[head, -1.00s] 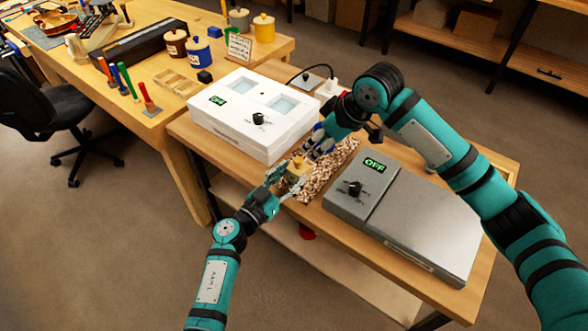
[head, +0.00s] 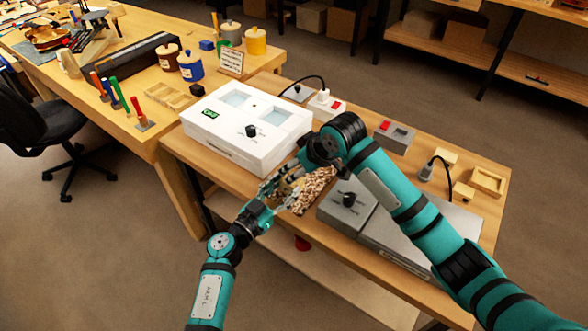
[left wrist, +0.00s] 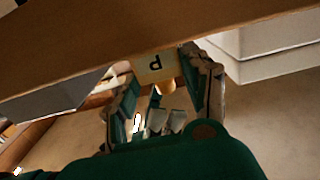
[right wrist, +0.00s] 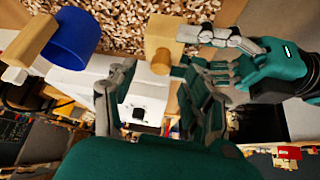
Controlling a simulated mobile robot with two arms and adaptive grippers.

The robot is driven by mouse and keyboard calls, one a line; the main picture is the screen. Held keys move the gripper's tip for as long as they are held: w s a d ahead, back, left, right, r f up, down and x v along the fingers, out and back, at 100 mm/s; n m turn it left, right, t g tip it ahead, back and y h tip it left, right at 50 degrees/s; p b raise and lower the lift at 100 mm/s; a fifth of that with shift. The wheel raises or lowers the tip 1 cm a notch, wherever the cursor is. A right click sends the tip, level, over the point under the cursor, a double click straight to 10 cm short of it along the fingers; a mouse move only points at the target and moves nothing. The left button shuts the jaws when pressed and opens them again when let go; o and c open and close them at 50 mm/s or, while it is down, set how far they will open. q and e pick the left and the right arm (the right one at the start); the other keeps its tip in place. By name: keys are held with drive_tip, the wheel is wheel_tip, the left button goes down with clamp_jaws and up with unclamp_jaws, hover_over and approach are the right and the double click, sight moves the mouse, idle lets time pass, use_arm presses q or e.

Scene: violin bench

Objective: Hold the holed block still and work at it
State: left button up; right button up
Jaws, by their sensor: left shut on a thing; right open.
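The holed block (right wrist: 163,38) is a small pale wooden block. My left gripper (head: 281,190) is shut on it above the mottled brown patch on the bench. In the left wrist view the block (left wrist: 155,67) shows a dark letter on one face and sits between the fingers. In the right wrist view a short round wooden stub shows at its lower end; its hole cannot be made out. My right gripper (right wrist: 158,75) is open, its fingers pointing towards the block and apart from it. In the head view my right arm partly hides the block.
A white box (head: 240,122) stands behind the block, and a grey box with a knob (head: 347,204) is to the right. The mottled brown patch (head: 314,190) lies between them. A blue cylinder (right wrist: 72,39) beside a wooden piece (right wrist: 30,42) shows in the right wrist view.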

drive_tip(key=shift+x, duration=1.35)
drive_tip(key=shift+c, duration=0.2)
clamp_jaws()
